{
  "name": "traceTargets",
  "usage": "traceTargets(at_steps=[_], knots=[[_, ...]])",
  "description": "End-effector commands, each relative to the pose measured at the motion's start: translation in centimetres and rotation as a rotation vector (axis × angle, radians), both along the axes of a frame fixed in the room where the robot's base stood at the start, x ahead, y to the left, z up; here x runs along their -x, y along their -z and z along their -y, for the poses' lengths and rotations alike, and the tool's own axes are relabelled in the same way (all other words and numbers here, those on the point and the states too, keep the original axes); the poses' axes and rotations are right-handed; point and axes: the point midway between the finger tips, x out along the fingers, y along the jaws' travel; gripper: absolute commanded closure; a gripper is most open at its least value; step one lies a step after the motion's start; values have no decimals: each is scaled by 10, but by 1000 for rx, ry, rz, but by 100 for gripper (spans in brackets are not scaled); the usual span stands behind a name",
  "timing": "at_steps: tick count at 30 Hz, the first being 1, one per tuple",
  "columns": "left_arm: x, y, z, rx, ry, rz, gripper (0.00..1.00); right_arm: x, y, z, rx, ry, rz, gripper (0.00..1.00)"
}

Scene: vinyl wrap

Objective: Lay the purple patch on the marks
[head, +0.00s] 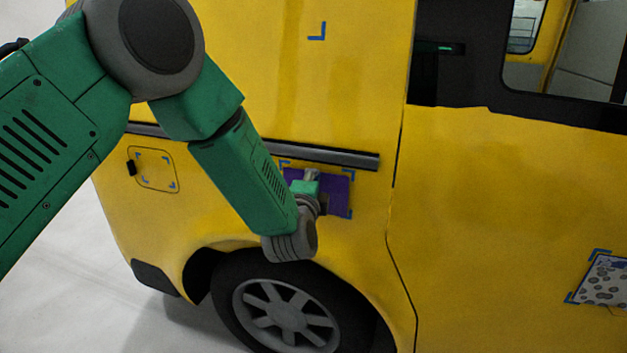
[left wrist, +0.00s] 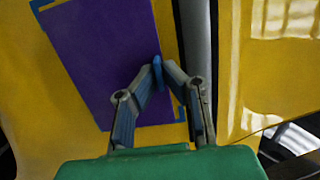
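The purple patch (head: 338,190) lies against the yellow van's side, below the dark rail and above the wheel. Blue corner marks (head: 349,213) show around it. My right gripper is out of view.
The dark rail (head: 340,157) runs just above the patch. A wheel (head: 283,313) is below. A spotted patch (head: 604,281) with blue marks is at the far right. Another blue corner mark (head: 318,31) is higher up, and a marked fuel flap (head: 153,169) is at left.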

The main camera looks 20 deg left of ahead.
Motion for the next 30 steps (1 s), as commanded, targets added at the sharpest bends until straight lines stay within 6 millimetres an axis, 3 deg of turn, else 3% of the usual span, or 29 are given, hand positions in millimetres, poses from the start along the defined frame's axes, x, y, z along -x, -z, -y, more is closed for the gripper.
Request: traceTargets(at_steps=[30], knots=[[-9,0,0,0,0,0,100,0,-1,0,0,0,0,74]])
